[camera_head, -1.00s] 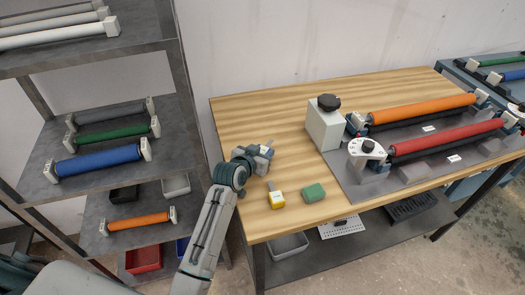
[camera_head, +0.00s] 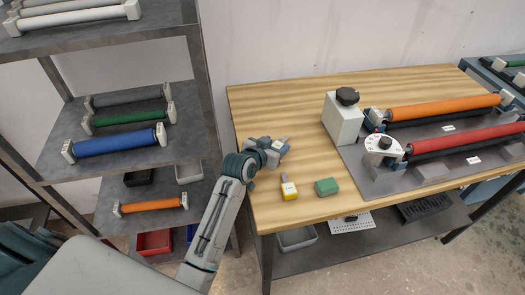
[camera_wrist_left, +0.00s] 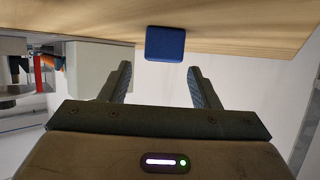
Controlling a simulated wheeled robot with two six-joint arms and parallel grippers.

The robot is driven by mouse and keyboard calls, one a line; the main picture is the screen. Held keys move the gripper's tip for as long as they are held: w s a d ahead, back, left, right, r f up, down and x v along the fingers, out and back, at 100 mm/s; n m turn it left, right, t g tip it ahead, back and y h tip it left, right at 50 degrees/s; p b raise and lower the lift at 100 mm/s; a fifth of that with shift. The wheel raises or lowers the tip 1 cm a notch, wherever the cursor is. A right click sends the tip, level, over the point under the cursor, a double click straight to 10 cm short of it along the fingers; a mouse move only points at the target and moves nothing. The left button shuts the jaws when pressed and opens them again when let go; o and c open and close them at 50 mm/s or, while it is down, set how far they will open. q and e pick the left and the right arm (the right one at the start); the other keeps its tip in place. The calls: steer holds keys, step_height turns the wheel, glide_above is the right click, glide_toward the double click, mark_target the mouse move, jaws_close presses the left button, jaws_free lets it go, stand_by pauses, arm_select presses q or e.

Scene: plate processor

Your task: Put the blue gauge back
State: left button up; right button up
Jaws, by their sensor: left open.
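The blue gauge is a small blue block (camera_wrist_left: 165,43) on the wooden table in the left wrist view, just beyond the fingertips and roughly centred between them. My left gripper (camera_wrist_left: 160,75) is open and empty, with its fingers apart and clear of the block. In the head view the left gripper (camera_head: 279,146) is low over the table's left part, and the block is mostly hidden by it. My right gripper is not in view.
A white box with a black knob (camera_head: 343,118) and a roller machine with orange (camera_head: 440,107) and red rollers stand right. A shelf (camera_head: 60,145) with rollers is left.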

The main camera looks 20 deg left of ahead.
arm_select(q)
steer(key=b+v, duration=0.1)
steer(key=v, duration=0.8)
steer(key=shift+s+r, duration=0.2)
steer(key=shift+r, duration=0.1)
steer(key=shift+s+a+r, duration=0.1)
steer(key=shift+s+r, duration=0.15)
steer(key=shift+s, duration=0.1)
steer(key=shift+o, duration=0.2)
